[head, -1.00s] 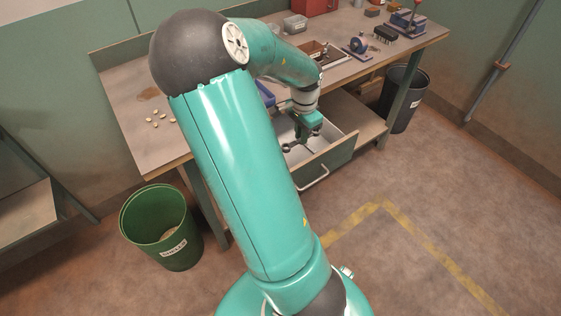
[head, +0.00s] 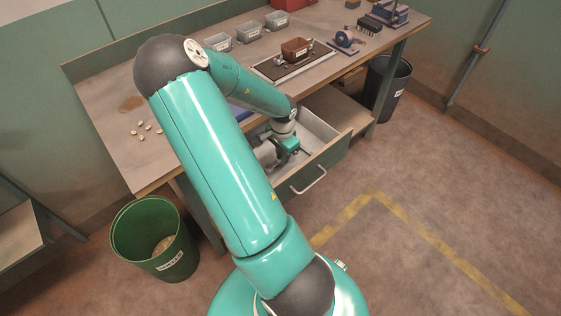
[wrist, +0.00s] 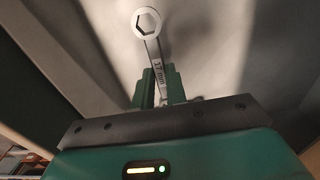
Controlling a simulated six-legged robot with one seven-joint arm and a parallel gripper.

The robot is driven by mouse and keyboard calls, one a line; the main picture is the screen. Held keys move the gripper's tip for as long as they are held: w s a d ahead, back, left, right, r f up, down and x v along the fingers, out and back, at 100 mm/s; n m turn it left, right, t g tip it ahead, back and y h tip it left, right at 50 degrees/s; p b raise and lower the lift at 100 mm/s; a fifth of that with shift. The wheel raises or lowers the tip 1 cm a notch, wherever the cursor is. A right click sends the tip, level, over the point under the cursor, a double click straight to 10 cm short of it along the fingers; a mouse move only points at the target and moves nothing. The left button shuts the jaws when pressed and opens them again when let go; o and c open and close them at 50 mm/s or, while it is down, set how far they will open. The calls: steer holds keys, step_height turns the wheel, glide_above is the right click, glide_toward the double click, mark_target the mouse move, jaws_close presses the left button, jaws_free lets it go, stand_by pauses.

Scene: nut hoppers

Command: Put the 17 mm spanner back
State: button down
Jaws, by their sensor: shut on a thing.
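The 17 mm spanner (wrist: 154,58) shows in the wrist view, with its ring end at the top and "17 mm" marked on its shaft. My gripper (wrist: 161,88) is shut on its shaft, between two green fingers. In the head view my gripper (head: 281,152) is down inside the open drawer (head: 326,159) of the workbench. The spanner is close over the pale drawer floor and casts a shadow there. I cannot tell whether it touches the floor. Its lower end is hidden by my gripper.
A green waste bin (head: 130,227) and a dark bin (head: 389,88) stand on the floor.

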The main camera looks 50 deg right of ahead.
mark_target(282, 168)
step_height(282, 168, down, 3)
steer(key=shift+f, duration=0.45)
steer(key=shift+f, duration=0.15)
steer(key=c, duration=1.4)
jaws_free()
